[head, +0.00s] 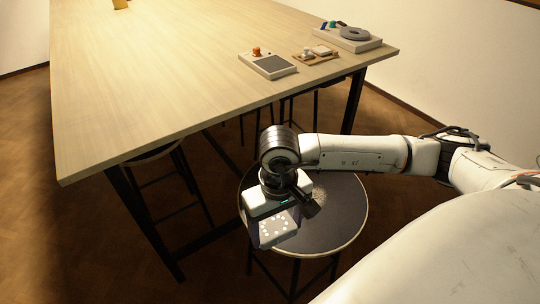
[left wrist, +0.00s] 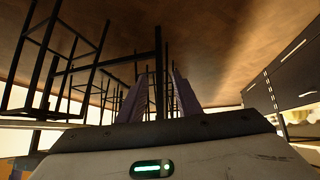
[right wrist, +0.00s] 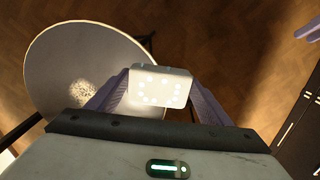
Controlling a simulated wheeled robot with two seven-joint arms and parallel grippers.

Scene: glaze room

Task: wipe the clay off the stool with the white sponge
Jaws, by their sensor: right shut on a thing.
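My right gripper (head: 276,227) is shut on the white sponge (right wrist: 160,87), a pale block with round spots between its purple fingers. In the head view the sponge (head: 281,229) shows in front of the near left part of the stool (head: 340,228). In the right wrist view it overlaps the rim of the stool (right wrist: 112,50) and the floor; it looks raised above the seat. The clay (right wrist: 83,94) is a pale speckled patch on the dark round seat, partly hidden by my arm in the head view (head: 319,196). My left gripper (left wrist: 159,80) is open and empty.
A long wooden table (head: 190,80) stands behind the stool, with a tray with a dark panel (head: 268,66), a small board (head: 316,56) and a turntable-like device (head: 348,38) on it. More stools (left wrist: 60,60) stand under it. Dark drawers (left wrist: 295,70) are on the right.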

